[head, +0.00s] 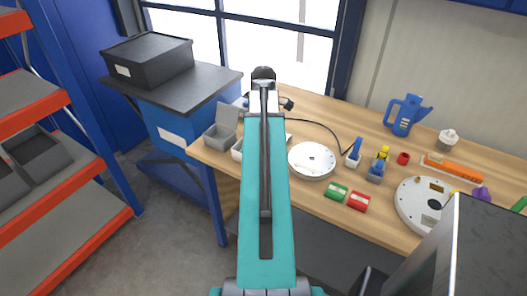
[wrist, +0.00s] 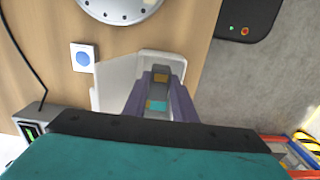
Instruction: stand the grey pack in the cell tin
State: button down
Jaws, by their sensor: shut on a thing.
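My gripper (wrist: 160,100) is shut on the grey pack (wrist: 160,90), which shows between the fingers with an orange-brown patch and a teal patch. The pack is over or in a white open container (wrist: 108,82) on the bench; I cannot tell whether it touches it. That container shows partly beside my arm in the head view (head: 237,149). My arm hides the gripper and pack in the head view.
A white round plate (head: 312,160) lies right of my arm, with green (head: 336,191) and red (head: 358,201) blocks in front. A charger-like box (wrist: 38,125) with a cable and a blue-dotted card (wrist: 83,57) are near the gripper. The bench edge is close on the wrist view's right.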

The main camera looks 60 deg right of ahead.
jog(key=shift+f, duration=0.75)
jog(key=shift+f, duration=0.15)
jog(key=shift+f+p, duration=0.55)
jog(key=shift+f, duration=1.15)
jog(key=shift+f, duration=0.15)
jog(key=c, duration=1.7)
grip_release()
jog(key=shift+c, duration=0.2)
jog(key=shift+r, duration=0.25)
jog(key=shift+r+b, duration=1.1)
jog(key=shift+r, duration=4.8)
jog(key=shift+s, duration=0.1)
